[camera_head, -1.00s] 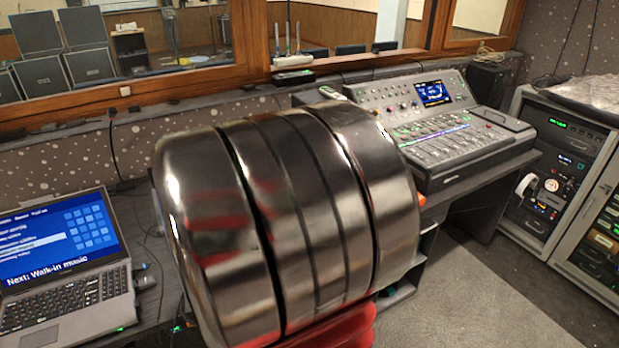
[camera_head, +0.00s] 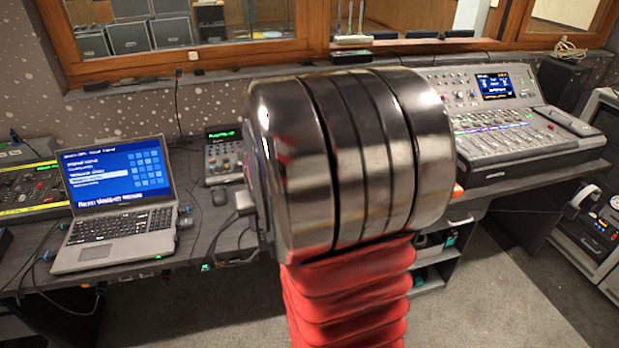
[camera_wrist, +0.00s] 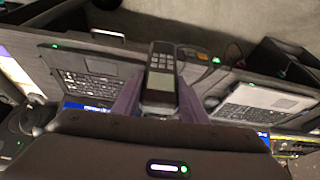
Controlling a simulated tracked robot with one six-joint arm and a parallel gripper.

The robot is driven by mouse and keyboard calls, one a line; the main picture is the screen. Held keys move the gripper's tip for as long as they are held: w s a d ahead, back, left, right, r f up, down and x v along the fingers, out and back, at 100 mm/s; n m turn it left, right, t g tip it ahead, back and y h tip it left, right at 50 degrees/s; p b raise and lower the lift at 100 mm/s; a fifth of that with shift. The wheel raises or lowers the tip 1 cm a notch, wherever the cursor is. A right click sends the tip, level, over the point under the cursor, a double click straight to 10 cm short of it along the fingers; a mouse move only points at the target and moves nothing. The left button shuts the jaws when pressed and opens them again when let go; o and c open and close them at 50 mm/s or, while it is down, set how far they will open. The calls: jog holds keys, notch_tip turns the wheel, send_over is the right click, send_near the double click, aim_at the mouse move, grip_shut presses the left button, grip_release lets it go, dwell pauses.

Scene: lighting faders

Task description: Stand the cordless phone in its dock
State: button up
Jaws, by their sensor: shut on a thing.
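The cordless phone (camera_wrist: 161,72) is dark with a keypad and a small pale screen. In the wrist view it sits upright between the fingers of my gripper (camera_wrist: 160,92), which is shut on it. The gripper and phone do not show in the head view, where my own arm fills the middle. I cannot make out the dock in either view; it may be behind my arm.
A laptop (camera_head: 115,205) stands open on the desk at left, beside a lighting console (camera_head: 28,185). A small device with a green display (camera_head: 224,150) stands right of the laptop. A large mixing console (camera_head: 505,135) is at right, with an equipment rack (camera_head: 597,235) beyond.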

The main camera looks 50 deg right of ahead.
jog(key=w+a+f+n, duration=0.2)
jog(key=a+f, duration=0.3)
jog(key=a, duration=0.3)
jog(key=w+a+f+n+y, duration=0.1)
jog(key=w+a+f+n, duration=0.1)
jog(key=a+f, duration=0.4)
jog(key=w+a+f+n+y, duration=0.1)
jog(key=w+a+f, duration=0.3)
jog(key=a, duration=0.8)
notch_tip(320, 180, down, 2)
jog(key=shift+w+n+t, duration=0.3)
jog(key=shift+w+n, duration=0.05)
jog(key=shift+n, duration=0.25)
